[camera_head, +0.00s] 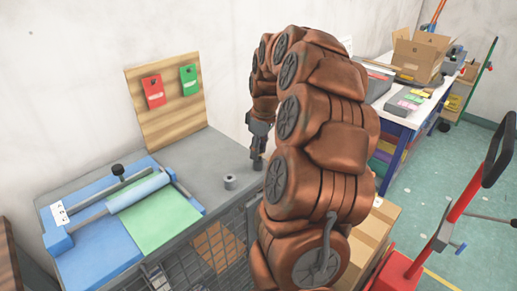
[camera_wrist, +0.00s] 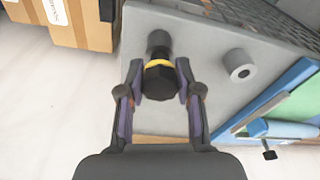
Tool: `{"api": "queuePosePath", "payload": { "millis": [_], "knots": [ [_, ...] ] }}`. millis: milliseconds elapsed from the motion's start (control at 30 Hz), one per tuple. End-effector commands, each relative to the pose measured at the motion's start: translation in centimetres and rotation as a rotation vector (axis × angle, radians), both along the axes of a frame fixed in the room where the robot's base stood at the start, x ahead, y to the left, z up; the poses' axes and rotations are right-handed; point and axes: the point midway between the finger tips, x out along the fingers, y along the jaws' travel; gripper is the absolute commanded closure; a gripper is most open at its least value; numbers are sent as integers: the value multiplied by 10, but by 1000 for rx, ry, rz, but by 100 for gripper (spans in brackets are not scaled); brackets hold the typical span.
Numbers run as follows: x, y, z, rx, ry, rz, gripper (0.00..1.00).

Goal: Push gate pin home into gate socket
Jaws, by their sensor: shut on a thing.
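My gripper (camera_wrist: 157,88) is shut on a black-headed pin with a yellow band, the gate pin (camera_wrist: 159,82). The head view shows my gripper (camera_head: 257,162) pointing down over the right end of the grey bench top. A grey round piece (camera_wrist: 159,40) shows just beyond the pin in the wrist view. I cannot tell whether it is the pin's shaft or a socket under it. A short grey cylinder with a dark hole (camera_wrist: 240,66), socket-like, stands upright on the bench, apart from the pin. It also shows in the head view (camera_head: 229,182). The pin's lower end is hidden.
A blue fixture with a roller (camera_head: 138,192) and green sheet (camera_head: 160,222) lies left on the bench (camera_head: 216,158). A wooden board (camera_head: 165,112) with red and green tags stands behind. Wire mesh (camera_head: 205,252) runs along the front. Cartons (camera_head: 372,235) stand right.

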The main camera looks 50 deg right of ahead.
Motion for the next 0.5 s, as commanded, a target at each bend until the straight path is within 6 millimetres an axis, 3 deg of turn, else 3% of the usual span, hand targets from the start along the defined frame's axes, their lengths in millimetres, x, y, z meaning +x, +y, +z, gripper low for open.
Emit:
{"api": "queuePosePath", "payload": {
  "millis": [233, 267, 500],
  "knots": [
    [0, 0, -3, 1, 2, 0, 100],
    [0, 0, -3, 1, 2, 0, 64],
    [0, 0, -3, 1, 1, 0, 39]
  ]
}}
